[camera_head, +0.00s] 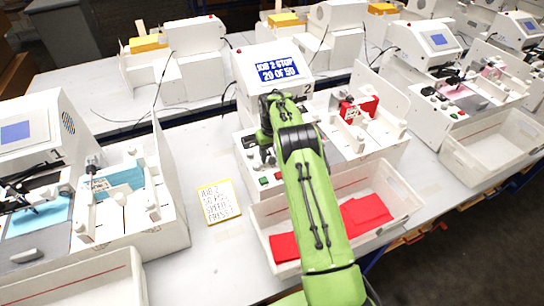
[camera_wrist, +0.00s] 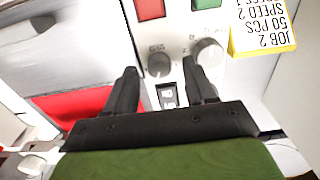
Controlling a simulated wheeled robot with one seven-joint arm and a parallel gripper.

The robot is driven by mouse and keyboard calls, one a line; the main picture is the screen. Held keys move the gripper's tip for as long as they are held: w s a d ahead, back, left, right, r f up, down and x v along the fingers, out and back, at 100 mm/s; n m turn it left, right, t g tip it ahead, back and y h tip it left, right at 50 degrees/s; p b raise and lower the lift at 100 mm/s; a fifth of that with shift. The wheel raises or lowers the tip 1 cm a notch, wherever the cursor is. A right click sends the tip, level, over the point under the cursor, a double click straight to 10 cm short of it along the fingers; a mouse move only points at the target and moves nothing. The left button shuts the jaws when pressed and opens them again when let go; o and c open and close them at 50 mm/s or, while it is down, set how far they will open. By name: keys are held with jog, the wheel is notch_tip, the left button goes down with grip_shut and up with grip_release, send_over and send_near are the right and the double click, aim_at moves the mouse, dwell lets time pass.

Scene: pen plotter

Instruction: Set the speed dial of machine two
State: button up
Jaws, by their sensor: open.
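Machine two (camera_head: 300,88) stands mid-bench; its blue screen (camera_head: 278,70) reads "JOB 2 STOP 29 OF 50". In the wrist view its panel, upside down, carries a left dial (camera_wrist: 158,63) and a larger right dial (camera_wrist: 209,52). Their small labels are not readable, so I cannot tell which is speed. My gripper (camera_wrist: 160,72) is open, its fingers either side of the left dial in the picture; contact cannot be told. In the head view my gripper (camera_head: 266,148) is over the panel. A yellow note (camera_head: 218,202) reads job 2, 50 pcs, speed 2; its last line is cut off.
A red button (camera_wrist: 150,8), a green button (camera_wrist: 205,3) and a rocker switch (camera_wrist: 168,97) sit close to the dials. A white bin (camera_head: 398,196) with red pieces (camera_head: 365,214) is in front. Other machines stand left and right.

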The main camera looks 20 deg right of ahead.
jog(key=shift+f, duration=0.6)
grip_shut()
jog(key=shift+n, duration=0.3)
jog(key=n+b, duration=0.1)
jog(key=n, duration=0.1)
jog(key=shift+n, duration=0.4)
jog(key=n+b, duration=0.1)
jog(key=n, duration=0.4)
jog(key=shift+n, duration=0.3)
grip_release()
